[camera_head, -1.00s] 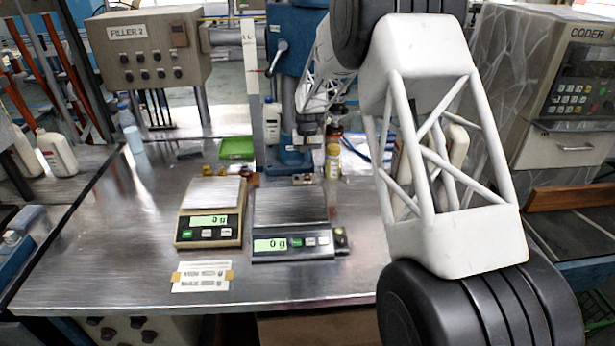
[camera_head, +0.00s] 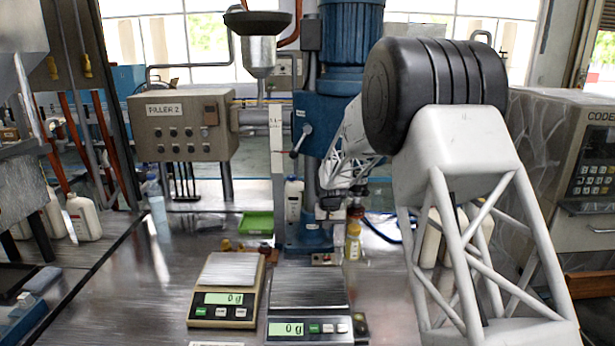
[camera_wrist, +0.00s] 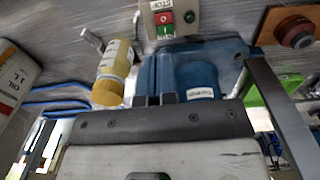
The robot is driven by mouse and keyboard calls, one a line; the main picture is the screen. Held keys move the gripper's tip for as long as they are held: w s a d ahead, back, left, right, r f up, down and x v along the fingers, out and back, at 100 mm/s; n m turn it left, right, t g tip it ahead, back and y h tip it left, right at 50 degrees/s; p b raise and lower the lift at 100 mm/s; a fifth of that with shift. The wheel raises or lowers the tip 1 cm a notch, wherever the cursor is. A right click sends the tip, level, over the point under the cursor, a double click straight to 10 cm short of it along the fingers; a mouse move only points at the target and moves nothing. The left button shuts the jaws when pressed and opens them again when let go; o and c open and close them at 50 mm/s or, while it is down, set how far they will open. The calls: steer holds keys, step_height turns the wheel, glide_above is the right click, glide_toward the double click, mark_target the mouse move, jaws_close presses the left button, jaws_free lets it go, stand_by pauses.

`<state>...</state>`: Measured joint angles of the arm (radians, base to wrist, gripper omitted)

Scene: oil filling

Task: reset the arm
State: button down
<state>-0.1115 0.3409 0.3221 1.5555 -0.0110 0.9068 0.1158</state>
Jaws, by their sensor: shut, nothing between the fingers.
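My gripper (camera_head: 330,203) hangs at the end of my white arm in the head view. It is in front of the blue filler column (camera_head: 306,236) and left of a bottle with yellow contents (camera_head: 353,240). In the wrist view my gripper (camera_wrist: 154,100) is shut and empty, its short fingers side by side. Behind them is the blue column base (camera_wrist: 205,72). The yellow-capped bottle (camera_wrist: 112,75) shows left of the fingers, apart from them. The gripper is small in the head view.
Two scales, a beige one (camera_head: 222,308) and a dark one (camera_head: 310,327), stand on the steel table, both reading 0 g. A green tray (camera_head: 257,223) lies behind them. The Filler 2 box (camera_head: 180,128) is at the left and the coder (camera_head: 570,170) at the right.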

steer(key=s+d+r, duration=0.2)
steer(key=s+r, duration=0.4)
steer(key=s, duration=0.3)
steer(key=s+d+r+t, duration=0.1)
steer(key=s+d+r, duration=0.1)
steer(key=s+r, duration=0.55)
steer(key=s+d+r, duration=0.3)
steer(key=s+r, duration=0.2)
steer(key=s, duration=0.6)
steer(key=s+d+f+t, duration=0.1)
steer(key=s+d, duration=0.2)
steer(key=s, duration=2.8)
steer(key=shift+s, duration=0.2)
